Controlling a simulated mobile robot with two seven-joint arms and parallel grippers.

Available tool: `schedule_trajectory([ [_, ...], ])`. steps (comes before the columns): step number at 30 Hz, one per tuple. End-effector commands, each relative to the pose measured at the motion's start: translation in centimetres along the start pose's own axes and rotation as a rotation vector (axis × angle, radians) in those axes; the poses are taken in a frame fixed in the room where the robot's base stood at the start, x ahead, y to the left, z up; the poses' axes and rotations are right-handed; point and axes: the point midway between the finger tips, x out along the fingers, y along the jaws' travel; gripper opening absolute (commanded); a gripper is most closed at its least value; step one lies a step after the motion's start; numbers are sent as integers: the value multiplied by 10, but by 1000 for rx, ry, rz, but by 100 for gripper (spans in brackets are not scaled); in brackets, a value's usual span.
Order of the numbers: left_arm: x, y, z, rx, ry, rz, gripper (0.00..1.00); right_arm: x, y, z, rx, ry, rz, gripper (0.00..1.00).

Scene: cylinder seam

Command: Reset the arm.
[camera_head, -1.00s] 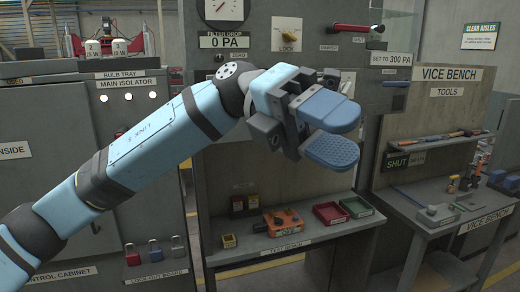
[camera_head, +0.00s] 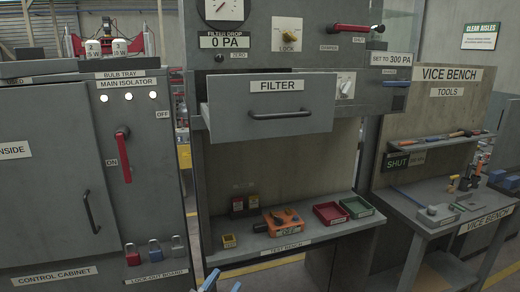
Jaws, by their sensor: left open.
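My left gripper (camera_head: 222,285) shows only as two light blue tips at the bottom edge, left of centre. The tips stand apart with nothing visible between them, and the rest of the gripper and arm is below the picture. It is well below and in front of the test bench (camera_head: 290,245). My right gripper is not in view.
The grey FILTER drawer (camera_head: 275,115) juts out above the test bench. An orange case (camera_head: 283,222) and red and green trays (camera_head: 331,213) sit on the bench. The control cabinet (camera_head: 45,190) stands left, the vice bench (camera_head: 440,205) right. The space in front is clear.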

Motion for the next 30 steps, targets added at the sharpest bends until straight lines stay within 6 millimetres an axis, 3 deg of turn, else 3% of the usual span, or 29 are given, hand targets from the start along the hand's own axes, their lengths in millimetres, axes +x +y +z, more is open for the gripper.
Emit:
schedule_trajectory([
  [1, -32, 4, 28, -41, -115, -28, 44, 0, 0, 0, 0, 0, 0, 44],
  [6, -141, 19, 99, -151, -471, -98, 44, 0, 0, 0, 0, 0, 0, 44],
  [9, -208, 31, 127, -208, -664, -126, 44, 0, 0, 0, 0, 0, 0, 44],
  [12, -266, 43, 142, -253, -822, -143, 44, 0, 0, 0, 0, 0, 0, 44],
  [15, -309, 52, 150, -286, -934, -152, 44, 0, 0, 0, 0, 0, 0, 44],
  [20, -342, 59, 153, -309, -1020, -158, 44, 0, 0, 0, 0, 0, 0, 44],
  [30, -345, 60, 153, -311, -1027, -158, 44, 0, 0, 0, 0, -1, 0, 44],
])
